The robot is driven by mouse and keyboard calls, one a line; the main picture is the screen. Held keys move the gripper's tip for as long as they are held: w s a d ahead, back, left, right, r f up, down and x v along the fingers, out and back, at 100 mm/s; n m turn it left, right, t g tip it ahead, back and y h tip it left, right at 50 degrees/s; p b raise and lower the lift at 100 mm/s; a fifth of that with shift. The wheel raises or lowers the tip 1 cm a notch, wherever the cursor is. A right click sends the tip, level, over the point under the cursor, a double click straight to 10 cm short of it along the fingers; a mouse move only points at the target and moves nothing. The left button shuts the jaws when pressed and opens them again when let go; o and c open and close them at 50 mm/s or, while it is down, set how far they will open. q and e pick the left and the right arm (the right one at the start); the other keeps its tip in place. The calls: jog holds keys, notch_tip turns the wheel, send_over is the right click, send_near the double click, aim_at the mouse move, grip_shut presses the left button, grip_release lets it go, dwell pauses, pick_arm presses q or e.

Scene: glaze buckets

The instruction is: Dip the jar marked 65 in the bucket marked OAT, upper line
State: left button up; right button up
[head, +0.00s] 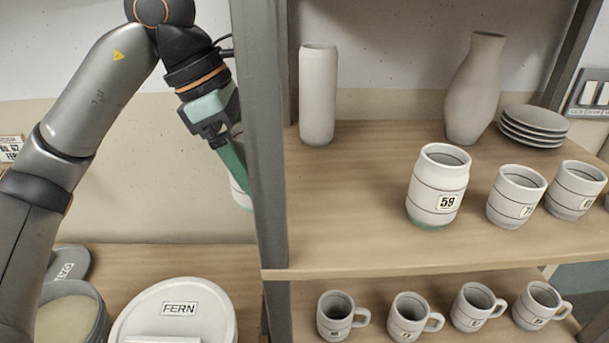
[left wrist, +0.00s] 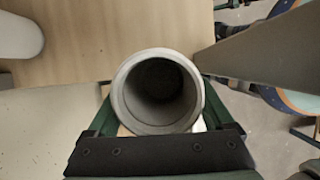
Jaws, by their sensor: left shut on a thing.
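My left gripper (head: 234,165) is shut on a pale jar (head: 241,197), held in the air just left of the shelf's upright post in the head view. The post hides much of the jar, and its number does not show. In the left wrist view the jar's open, empty-looking mouth (left wrist: 155,92) faces the camera between the green fingers. An open bucket of cream glaze (head: 70,318) stands at the lower left, partly behind my arm. A grey lid (head: 70,264), its lettering seeming to read OAT, lies behind it. My right gripper is not in view.
A closed white bucket marked FERN (head: 178,312) stands beside the open bucket. The grey upright post (head: 262,130) stands close to the held jar. The shelf holds a jar marked 59 (head: 437,187), other jars, vases and plates (head: 533,122). Several mugs stand below.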

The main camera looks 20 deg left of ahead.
pick_arm(q)
jog(key=a, duration=0.1)
jog(key=s+a, duration=0.1)
jog(key=a, duration=0.1)
jog(key=s+a, duration=0.1)
jog(key=a, duration=0.1)
jog(key=shift+s+a+b, duration=0.15)
jog(key=shift+b, duration=0.25)
